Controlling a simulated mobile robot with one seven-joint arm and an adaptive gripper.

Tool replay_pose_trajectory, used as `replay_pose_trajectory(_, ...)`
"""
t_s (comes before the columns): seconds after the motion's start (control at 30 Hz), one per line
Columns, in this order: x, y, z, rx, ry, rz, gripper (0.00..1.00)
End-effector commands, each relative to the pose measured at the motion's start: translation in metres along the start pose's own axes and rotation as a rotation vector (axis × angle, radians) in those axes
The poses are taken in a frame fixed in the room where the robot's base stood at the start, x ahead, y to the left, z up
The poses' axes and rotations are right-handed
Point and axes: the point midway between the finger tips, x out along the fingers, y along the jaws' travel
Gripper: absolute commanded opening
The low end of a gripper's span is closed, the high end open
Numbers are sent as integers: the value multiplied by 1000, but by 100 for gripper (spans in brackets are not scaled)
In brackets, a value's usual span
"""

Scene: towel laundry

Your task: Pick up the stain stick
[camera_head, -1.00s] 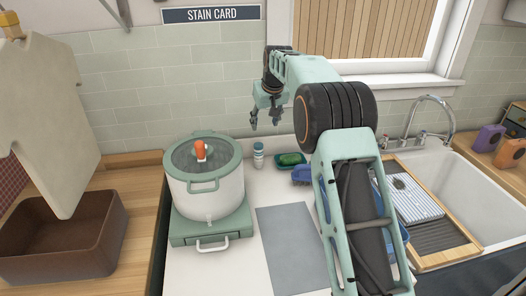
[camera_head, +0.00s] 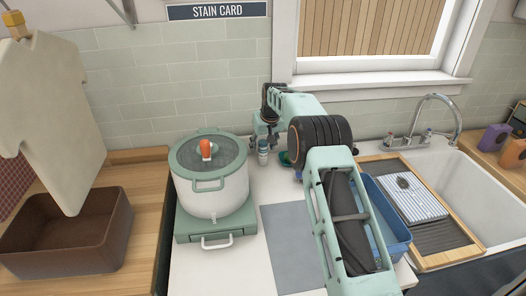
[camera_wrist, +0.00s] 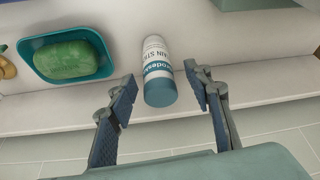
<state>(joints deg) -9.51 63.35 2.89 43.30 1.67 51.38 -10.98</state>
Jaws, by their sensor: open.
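The stain stick (camera_wrist: 157,68) is a small white cylinder with a blue label and a blue-grey end, partly lettered. In the wrist view it lies between the open fingers of my gripper (camera_wrist: 164,92), with a gap on each side. In the head view the stain stick (camera_head: 263,153) stands upright on the white counter, right of the large pot. My gripper (camera_head: 265,143) is right at it there, partly covering it. The fingers are empty.
A teal dish with a green soap bar (camera_wrist: 67,57) sits close beside the stick. The lidded pot (camera_head: 208,178) stands on a green burner to the left. A grey mat (camera_head: 288,240) lies in front. A blue bin (camera_head: 393,225) and the sink (camera_head: 459,180) are to the right.

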Motion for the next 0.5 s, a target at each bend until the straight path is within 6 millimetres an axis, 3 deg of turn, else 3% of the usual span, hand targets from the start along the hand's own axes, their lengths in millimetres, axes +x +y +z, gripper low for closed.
replay_pose_trajectory(0.17, 12, 1, -1, 0, 3, 1, 46)
replay_pose_trajectory(0.4, 14, 1, -1, 0, 3, 1, 46)
replay_pose_trajectory(0.5, 14, 1, -1, 1, 3, 1, 37)
